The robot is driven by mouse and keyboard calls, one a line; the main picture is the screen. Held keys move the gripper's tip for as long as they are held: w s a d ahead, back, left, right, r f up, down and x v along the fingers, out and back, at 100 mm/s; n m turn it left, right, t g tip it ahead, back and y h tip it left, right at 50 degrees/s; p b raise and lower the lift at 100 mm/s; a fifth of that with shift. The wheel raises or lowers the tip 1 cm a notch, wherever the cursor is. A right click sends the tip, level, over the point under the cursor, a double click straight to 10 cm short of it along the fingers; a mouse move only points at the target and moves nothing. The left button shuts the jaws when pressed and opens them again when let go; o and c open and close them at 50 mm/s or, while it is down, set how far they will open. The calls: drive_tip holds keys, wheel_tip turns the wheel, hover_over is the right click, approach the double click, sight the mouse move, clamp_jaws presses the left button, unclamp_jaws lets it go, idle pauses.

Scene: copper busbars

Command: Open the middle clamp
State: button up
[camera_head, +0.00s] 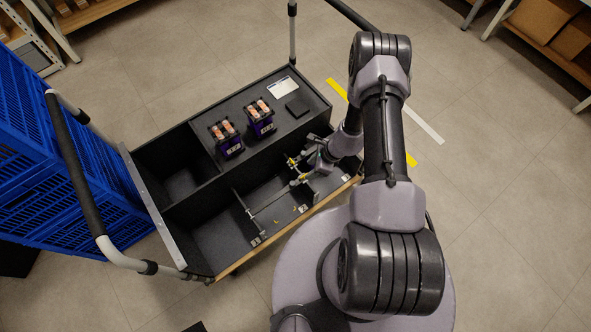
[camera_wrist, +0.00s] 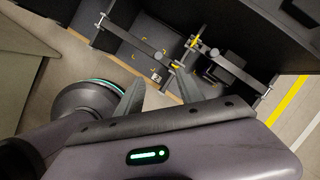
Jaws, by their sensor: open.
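The middle clamp (camera_wrist: 184,55) sits on a thin divider in the front trough of the black cart, with yellow parts at its ends. In the head view the middle clamp (camera_head: 297,170) is just left of my gripper (camera_head: 316,165). In the wrist view my gripper (camera_wrist: 160,88) is open and empty, its two fingertips apart and just short of the clamp's near yellow end. A grey bar (camera_wrist: 135,45) runs through the trough at the clamp. I cannot tell whether the clamp's lever is open or shut. Another clamp (camera_wrist: 101,27) stands to the left.
The black cart (camera_head: 176,205) has raised walls and a wooden front edge. Two purple units (camera_head: 230,146) with copper-coloured tops, a white card (camera_head: 284,87) and a small black box (camera_head: 297,107) are on its rear deck. Blue crates (camera_head: 55,165) stand left. Floor is free behind.

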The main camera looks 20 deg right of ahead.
sight(293, 183)
drive_tip(key=b+x, duration=0.6)
drive_tip(key=x, duration=0.9)
drive_tip(key=shift+s+a+f, duration=0.1)
drive_tip(key=shift+a+f, duration=0.2)
clamp_jaws()
idle(0.4)
